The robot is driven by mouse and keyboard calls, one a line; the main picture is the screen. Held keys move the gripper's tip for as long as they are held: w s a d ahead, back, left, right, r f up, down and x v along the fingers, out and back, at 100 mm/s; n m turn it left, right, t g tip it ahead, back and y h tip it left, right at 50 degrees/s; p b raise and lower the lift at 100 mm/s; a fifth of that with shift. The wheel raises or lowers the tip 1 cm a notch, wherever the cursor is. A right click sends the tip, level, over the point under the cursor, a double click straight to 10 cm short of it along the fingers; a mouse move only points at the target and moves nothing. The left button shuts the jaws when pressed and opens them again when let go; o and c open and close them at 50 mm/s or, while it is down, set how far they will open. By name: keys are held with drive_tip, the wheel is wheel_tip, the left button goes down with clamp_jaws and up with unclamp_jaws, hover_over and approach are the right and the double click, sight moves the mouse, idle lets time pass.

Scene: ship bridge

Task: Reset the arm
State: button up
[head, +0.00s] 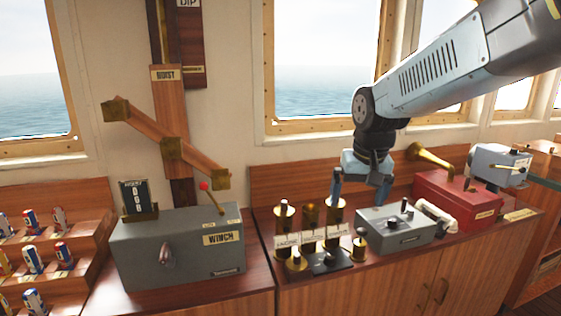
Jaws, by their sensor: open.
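My arm reaches in from the upper right in the head view. My gripper (361,199) points down, open, above the counter. Its fingers are spread, one near the brass-topped posts and the other over the back of a grey control box (396,228). I see nothing between the fingers. I cannot tell whether a finger touches the post or box behind it.
A grey winch box (180,268) with a red-knobbed lever (205,188) stands left. Labelled brass posts (284,215) stand near my gripper. A red box (456,202) with a brass horn (430,157) is right. Cans (33,260) fill a stepped rack at far left.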

drive_tip(key=s+d+r+t, duration=0.1)
drive_tip(key=s+d, duration=0.2)
drive_tip(key=s, duration=0.4)
drive_tip(key=s+d+r+t, duration=0.1)
drive_tip(key=s+d+r, duration=0.1)
drive_tip(key=s, duration=0.5)
drive_tip(key=shift+d+r+t, duration=0.15)
drive_tip(key=shift+d+t, duration=0.15)
drive_tip(key=shift+d, duration=0.4)
idle(0.3)
